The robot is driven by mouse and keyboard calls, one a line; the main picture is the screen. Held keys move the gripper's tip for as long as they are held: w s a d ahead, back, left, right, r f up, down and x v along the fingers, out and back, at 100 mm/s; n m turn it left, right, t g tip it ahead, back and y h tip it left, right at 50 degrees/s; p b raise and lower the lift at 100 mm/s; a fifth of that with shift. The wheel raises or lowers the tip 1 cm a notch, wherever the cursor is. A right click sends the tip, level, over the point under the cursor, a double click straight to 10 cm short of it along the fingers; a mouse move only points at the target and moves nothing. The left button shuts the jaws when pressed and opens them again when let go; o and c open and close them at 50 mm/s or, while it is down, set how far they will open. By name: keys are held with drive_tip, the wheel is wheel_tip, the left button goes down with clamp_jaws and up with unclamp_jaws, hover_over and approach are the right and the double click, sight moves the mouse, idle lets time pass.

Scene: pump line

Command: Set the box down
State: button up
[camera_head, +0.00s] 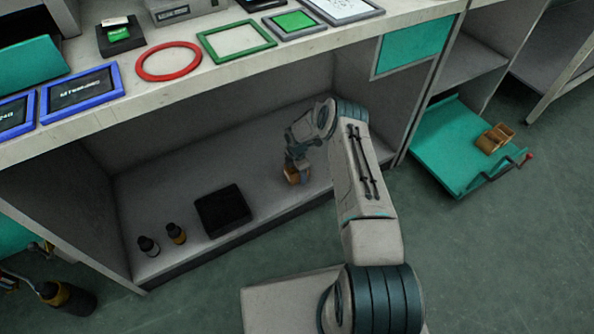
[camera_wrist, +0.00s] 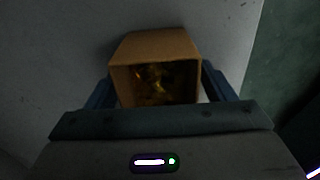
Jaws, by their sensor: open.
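The box (camera_head: 291,177) is a small orange-brown box on the grey lower shelf (camera_head: 262,155), near its right part, below my gripper. In the wrist view the box (camera_wrist: 155,44) is open at the side facing me, with shiny yellowish contents inside. My gripper (camera_head: 298,170) is at the box, its dark fingers on either side of it in the wrist view (camera_wrist: 158,88). The jaws are open. Narrow gaps between fingers and box are hard to judge. The box appears to rest on the shelf, though its underside is hidden.
A black tray (camera_head: 223,210) and two small dark bottles (camera_head: 176,234) stand on the shelf to the left. The counter above holds a red ring (camera_head: 169,62) and a green frame (camera_head: 236,41). A teal cart (camera_head: 450,150) with brown blocks stands at the right.

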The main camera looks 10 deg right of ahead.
wheel_tip(320, 180, up, 12)
drive_tip(key=p, duration=0.3)
